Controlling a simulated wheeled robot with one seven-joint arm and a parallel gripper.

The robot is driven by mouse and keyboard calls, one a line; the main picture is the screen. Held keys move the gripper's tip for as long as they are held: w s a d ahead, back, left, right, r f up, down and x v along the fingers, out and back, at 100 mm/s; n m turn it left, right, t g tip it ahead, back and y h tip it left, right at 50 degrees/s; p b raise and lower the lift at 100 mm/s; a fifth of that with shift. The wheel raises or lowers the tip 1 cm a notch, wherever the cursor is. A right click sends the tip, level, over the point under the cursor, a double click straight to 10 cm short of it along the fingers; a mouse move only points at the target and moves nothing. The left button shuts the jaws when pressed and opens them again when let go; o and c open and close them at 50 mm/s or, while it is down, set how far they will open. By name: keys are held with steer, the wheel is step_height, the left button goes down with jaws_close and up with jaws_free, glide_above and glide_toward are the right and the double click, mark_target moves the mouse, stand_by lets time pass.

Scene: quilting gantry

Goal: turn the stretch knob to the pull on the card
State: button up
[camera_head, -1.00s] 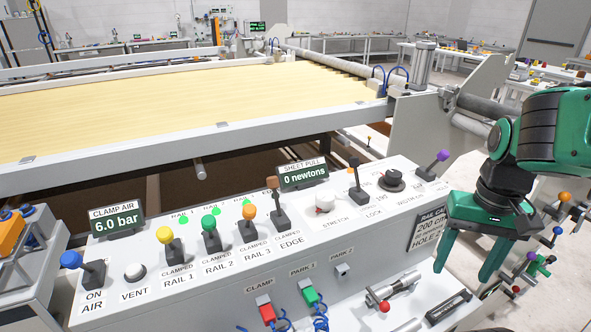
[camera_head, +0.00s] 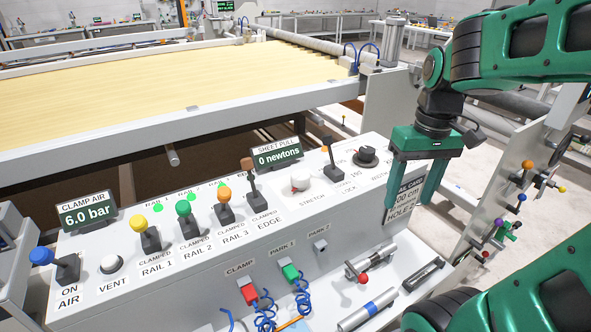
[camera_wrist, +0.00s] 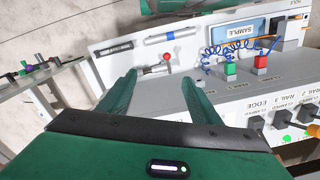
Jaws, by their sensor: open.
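The stretch knob (camera_head: 299,183) is a white round knob with a red mark, on the console top above the STRETCH label. The sheet pull display (camera_head: 277,156) behind it reads 0 newtons. The rail card (camera_head: 404,205) is on the console's front at the right, partly hidden by my gripper; "00 cm" and "HOLE" can be read. My gripper (camera_head: 408,205) is open and empty, pointing down in front of the card, to the right of the knob. In the wrist view my open fingers (camera_wrist: 160,95) reach toward the console's front; the knob is not visible there.
Levers with yellow (camera_head: 138,222), green (camera_head: 183,208) and orange (camera_head: 224,194) tops stand left of the knob. A black lock lever (camera_head: 333,157) and a black width dial (camera_head: 366,156) stand to its right. Hoses and a red-balled handle (camera_head: 362,279) are on the lower front.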

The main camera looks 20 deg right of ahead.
steer(key=w+a+r+n, duration=0.2)
steer(key=w+a+n, duration=0.1)
steer(key=w, duration=0.3)
steer(key=w+a+r+n, duration=0.1)
steer(key=w+a+n, duration=0.2)
steer(key=w, duration=0.3)
steer(key=n, duration=0.7)
glide_toward(300, 174)
steer(key=shift+m, duration=0.3)
step_height(300, 174, down, 9)
steer(key=shift+a+f, duration=0.1)
steer(key=shift+a, duration=0.05)
steer(key=c, duration=1)
